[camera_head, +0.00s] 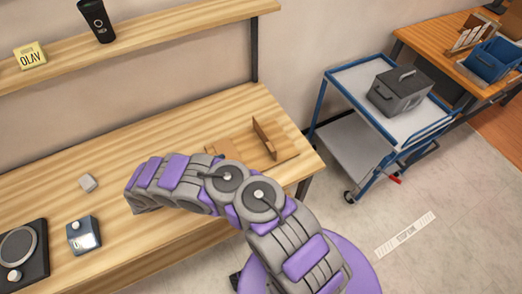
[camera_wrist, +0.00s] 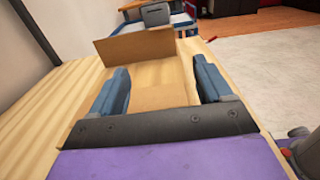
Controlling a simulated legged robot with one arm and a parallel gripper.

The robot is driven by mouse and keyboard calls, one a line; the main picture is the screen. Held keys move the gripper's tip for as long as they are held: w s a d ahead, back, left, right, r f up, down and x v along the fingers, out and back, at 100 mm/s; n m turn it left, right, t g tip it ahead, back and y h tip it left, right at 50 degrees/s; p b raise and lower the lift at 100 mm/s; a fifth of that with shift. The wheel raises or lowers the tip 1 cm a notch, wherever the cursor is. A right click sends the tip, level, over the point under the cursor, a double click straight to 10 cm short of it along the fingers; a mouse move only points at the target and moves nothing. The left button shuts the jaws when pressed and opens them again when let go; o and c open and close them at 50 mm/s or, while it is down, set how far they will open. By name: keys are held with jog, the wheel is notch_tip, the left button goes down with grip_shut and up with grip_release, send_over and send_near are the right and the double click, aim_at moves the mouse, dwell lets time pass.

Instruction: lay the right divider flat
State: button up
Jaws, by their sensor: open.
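The right divider (camera_head: 265,139) is a thin brown panel. Brown board surface (camera_wrist: 160,95) shows between the fingers. My gripper cannot be made out in the head view.
A shelf (camera_head: 150,28) runs above. A blue trolley (camera_head: 345,82) carrying a grey box (camera_head: 398,94) stands to the right.

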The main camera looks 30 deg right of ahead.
jog(key=d, duration=0.5)
jog(key=d+b, duration=0.1)
jog(key=d, duration=0.5)
jog(key=d+b, duration=0.1)
jog(key=d, duration=0.5)
jog(key=shift+w+d, duration=0.2)
jog(key=shift+w, duration=0.1)
jog(key=shift+a, duration=0.1)
jog(key=shift+a, duration=0.2)
jog(key=shift+c, duration=0.2)
jog(key=shift+d, duration=0.25)
jog(key=c, duration=0.6)
grip_shut()
jog(key=shift+r, duration=0.1)
